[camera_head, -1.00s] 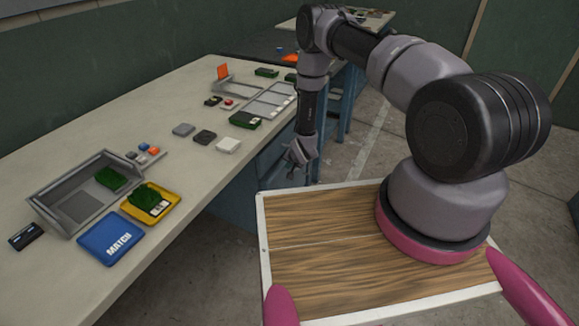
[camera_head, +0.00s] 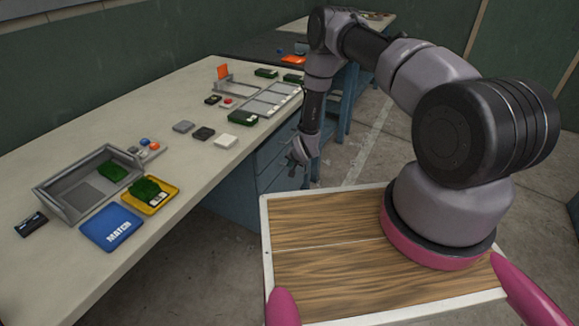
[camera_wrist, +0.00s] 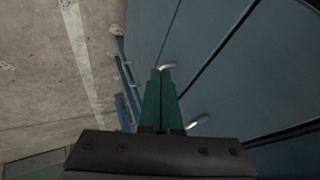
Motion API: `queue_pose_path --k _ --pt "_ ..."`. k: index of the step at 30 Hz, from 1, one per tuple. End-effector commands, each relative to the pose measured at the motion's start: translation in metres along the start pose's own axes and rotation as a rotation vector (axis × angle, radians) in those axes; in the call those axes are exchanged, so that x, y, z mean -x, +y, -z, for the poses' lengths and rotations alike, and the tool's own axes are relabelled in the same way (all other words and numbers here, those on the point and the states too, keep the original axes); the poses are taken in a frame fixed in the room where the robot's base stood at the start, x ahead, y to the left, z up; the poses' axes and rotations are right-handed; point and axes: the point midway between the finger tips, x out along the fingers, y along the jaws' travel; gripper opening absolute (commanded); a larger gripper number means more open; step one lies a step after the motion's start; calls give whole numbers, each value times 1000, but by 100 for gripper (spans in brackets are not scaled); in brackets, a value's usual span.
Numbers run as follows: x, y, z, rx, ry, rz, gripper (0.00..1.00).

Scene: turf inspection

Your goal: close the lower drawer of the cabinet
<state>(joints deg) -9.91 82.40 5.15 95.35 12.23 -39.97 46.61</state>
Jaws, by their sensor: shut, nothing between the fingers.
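The blue cabinet (camera_head: 274,160) stands under the right end of the bench, with drawer fronts facing my arm. My gripper (camera_head: 297,166) hangs low beside these fronts, fingers downward. In the wrist view the cabinet's blue fronts (camera_wrist: 222,50) fill the right side, divided by dark seams. One pale handle (camera_wrist: 168,66) shows just beyond my green fingertips (camera_wrist: 160,72), and another handle (camera_wrist: 198,121) lies to their right. The fingers are together and empty. I cannot tell whether they touch the cabinet, or how far the lower drawer stands out.
The bench top (camera_head: 190,95) carries a grey tray (camera_head: 68,207), a blue MATCH card (camera_head: 110,228), a yellow tray (camera_head: 160,205) and several small parts. More blue furniture (camera_head: 342,108) stands beyond my gripper. Concrete floor (camera_head: 360,150) lies open to its right.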

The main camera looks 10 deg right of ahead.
Motion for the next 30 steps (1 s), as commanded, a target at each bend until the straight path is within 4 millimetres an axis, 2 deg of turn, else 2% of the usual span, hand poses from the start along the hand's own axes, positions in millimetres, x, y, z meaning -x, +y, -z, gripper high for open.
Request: queue_pose_path --k 15,23,26,29,30 --pt "78 -2 1 0 1 2 0" --pt "92 -2 1 0 2 2 0" --pt "98 -8 11 3 6 3 0" --pt "117 -23 37 12 13 -1 0" --pt "128 -31 51 18 17 -2 0"
